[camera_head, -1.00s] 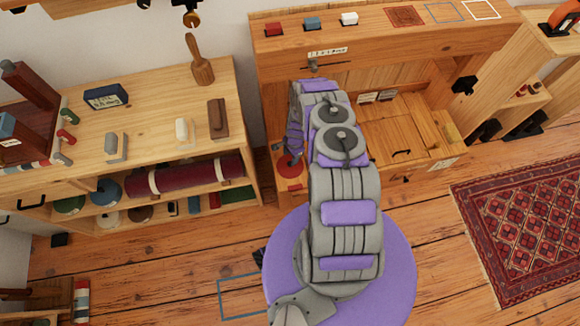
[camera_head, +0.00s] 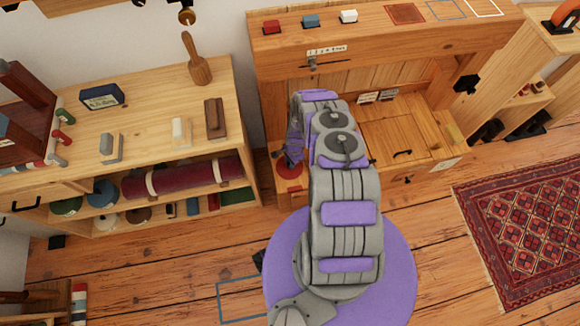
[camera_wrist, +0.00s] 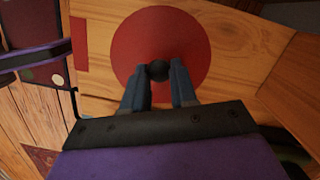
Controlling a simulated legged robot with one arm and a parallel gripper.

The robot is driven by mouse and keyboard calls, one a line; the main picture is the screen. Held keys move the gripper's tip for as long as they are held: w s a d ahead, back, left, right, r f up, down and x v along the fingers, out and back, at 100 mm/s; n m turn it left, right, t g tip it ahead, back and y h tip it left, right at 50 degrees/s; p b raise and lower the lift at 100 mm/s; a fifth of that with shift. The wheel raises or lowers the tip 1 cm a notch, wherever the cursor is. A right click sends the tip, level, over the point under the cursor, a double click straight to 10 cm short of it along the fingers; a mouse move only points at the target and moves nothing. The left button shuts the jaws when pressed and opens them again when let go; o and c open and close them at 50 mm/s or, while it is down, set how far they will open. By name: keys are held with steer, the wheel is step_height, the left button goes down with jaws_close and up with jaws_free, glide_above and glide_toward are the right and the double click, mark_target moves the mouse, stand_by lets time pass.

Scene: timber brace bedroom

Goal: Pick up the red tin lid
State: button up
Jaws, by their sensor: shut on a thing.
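The red tin lid (camera_wrist: 190,45) is a round red disc with a small dark knob at its middle, seen from close above in the wrist view. My gripper (camera_wrist: 158,72) has its two fingers on either side of the knob and is shut on it. In the head view the lid (camera_head: 290,171) shows as a red disc at the left end of the wooden bench, just below my gripper (camera_head: 291,158). My wrist hides part of it there. I cannot tell whether the lid touches the wood beneath.
The bench's upper ledge (camera_head: 380,33) holds red, blue and white blocks above my arm. A wooden shelf unit (camera_head: 150,85) with tools stands at left. A wooden hatch with a handle (camera_head: 402,153) lies right of my arm. A patterned rug (camera_head: 525,225) covers the floor at right.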

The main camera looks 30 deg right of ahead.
steer(key=shift+a, duration=0.2)
jaws_close()
steer(key=shift+r, duration=0.15)
